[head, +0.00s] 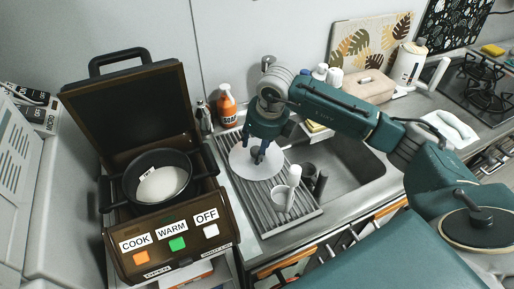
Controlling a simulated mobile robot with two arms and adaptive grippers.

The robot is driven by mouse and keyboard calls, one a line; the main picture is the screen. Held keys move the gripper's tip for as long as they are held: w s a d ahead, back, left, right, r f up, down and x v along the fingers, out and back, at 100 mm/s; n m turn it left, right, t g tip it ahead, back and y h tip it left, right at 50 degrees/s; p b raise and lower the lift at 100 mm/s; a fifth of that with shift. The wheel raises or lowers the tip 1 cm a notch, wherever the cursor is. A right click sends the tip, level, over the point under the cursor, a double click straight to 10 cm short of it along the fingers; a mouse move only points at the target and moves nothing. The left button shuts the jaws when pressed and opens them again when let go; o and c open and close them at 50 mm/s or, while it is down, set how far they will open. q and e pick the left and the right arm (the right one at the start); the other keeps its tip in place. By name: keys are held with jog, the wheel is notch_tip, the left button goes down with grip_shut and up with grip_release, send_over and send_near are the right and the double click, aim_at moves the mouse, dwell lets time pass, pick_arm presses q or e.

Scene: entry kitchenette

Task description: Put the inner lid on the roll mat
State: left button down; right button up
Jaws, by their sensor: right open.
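The inner lid (241,163) is a pale round disc with a dark knob in its middle. It lies on the left back part of the grey slatted roll mat (262,216) beside the sink. My right gripper (258,151) points down over the lid's knob with its fingers open. Whether the fingers touch the knob is not clear, and the gripper hides the back part of the lid. My left gripper is out of view.
The open cooker (170,232), with a black pot (133,176) of white content, stands left of the mat. An orange soap bottle (227,108) is behind. The sink (350,168) lies right.

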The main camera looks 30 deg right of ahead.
aim_at(263, 165)
jog(key=b+v, duration=0.1)
jog(key=v, duration=1)
jog(key=shift+b, duration=0.3)
jog(key=shift+s+r, duration=0.1)
